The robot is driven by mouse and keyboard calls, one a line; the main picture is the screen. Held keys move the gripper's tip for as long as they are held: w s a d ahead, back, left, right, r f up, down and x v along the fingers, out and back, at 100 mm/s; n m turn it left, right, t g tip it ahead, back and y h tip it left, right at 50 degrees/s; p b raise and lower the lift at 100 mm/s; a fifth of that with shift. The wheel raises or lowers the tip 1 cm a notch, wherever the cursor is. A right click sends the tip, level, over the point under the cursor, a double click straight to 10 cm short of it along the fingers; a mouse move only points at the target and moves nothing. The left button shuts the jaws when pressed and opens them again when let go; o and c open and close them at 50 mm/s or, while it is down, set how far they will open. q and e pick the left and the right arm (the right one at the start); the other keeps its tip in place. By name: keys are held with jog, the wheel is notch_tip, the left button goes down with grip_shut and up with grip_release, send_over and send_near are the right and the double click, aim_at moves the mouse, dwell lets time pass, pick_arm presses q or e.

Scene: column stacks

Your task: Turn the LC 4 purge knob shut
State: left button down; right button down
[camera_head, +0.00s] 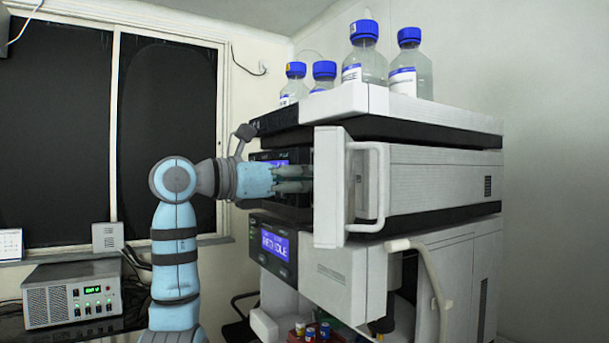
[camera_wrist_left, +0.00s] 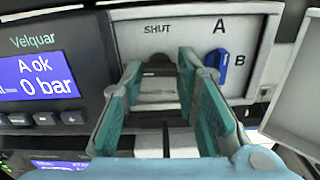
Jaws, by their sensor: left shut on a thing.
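In the head view my left gripper (camera_head: 300,178) reaches into the front of the upper white instrument module (camera_head: 430,180), past its dark display. In the left wrist view the two teal-padded fingers of my left gripper (camera_wrist_left: 160,72) are shut on the grey purge knob (camera_wrist_left: 158,84), below the printed word SHUT (camera_wrist_left: 158,29). The fingers hide much of the knob, so I cannot tell its exact angle. The instrument number is not readable. My right gripper is not in view.
A blue lever (camera_wrist_left: 223,68) marked A and B is close right of my fingers. A display (camera_wrist_left: 45,80) reading 0 bar is at left. The open white door (camera_head: 328,187) stands just right of my gripper. Blue-capped bottles (camera_head: 365,60) stand on top.

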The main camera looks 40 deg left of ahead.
pick_arm(q)
jog(key=m+p, duration=0.3)
jog(key=shift+r, duration=0.1)
jog(key=shift+m+p, duration=0.85)
jog(key=shift+m, duration=0.15)
jog(key=shift+m+p, duration=0.35)
jog(key=shift+m, duration=0.65)
jog(key=m, duration=1)
jog(key=c, duration=1.6)
grip_release()
jog(key=shift+o, duration=0.4)
jog(key=shift+w, duration=0.3)
